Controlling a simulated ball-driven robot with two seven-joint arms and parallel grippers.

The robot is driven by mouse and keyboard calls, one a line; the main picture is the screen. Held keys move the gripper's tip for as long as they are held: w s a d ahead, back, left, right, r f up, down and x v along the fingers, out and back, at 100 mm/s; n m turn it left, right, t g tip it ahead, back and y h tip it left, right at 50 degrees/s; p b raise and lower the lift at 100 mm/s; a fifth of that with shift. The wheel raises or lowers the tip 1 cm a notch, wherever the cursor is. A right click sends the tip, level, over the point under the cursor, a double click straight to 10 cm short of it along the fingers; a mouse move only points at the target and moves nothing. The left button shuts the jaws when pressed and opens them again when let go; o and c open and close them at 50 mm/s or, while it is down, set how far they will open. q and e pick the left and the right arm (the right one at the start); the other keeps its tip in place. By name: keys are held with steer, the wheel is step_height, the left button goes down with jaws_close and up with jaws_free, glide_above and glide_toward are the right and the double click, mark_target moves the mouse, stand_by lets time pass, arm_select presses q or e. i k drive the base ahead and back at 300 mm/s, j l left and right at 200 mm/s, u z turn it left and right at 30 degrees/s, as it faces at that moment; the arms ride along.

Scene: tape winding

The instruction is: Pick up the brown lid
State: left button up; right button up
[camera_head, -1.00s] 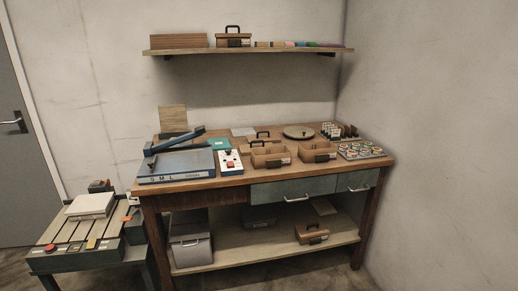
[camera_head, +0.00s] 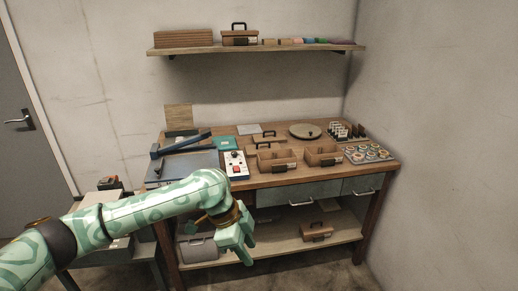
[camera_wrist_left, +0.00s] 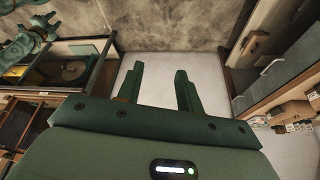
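A flat brown lid (camera_head: 268,139) with a black handle lies on the wooden workbench (camera_head: 380,166), behind two open brown boxes. The left box (camera_head: 277,160) and the right box (camera_head: 323,155) stand side by side. My left gripper (camera_head: 241,254) is in front of the bench, below the tabletop edge, well apart from the lid. In the left wrist view its two fingers (camera_wrist_left: 160,76) are spread with nothing between them, over bare floor. My right gripper is not seen.
A round disc (camera_head: 305,131) lies behind the boxes. A control box (camera_head: 236,165) with a red button stands left of them. A tray of small rolls (camera_head: 368,153) is at the right. Drawers (camera_head: 298,193) sit under the tabletop. A lidded box (camera_head: 316,231) rests on the lower shelf.

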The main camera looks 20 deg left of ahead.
mark_target(251, 151)
steer(key=i+u, duration=0.15)
steer(key=i, duration=0.5)
steer(key=i+u, duration=0.15)
steer(key=i, duration=0.55)
steer(key=i+u, duration=0.1)
steer(key=i, duration=0.55)
steer(key=i+l+u, duration=0.15)
steer(key=i, duration=0.5)
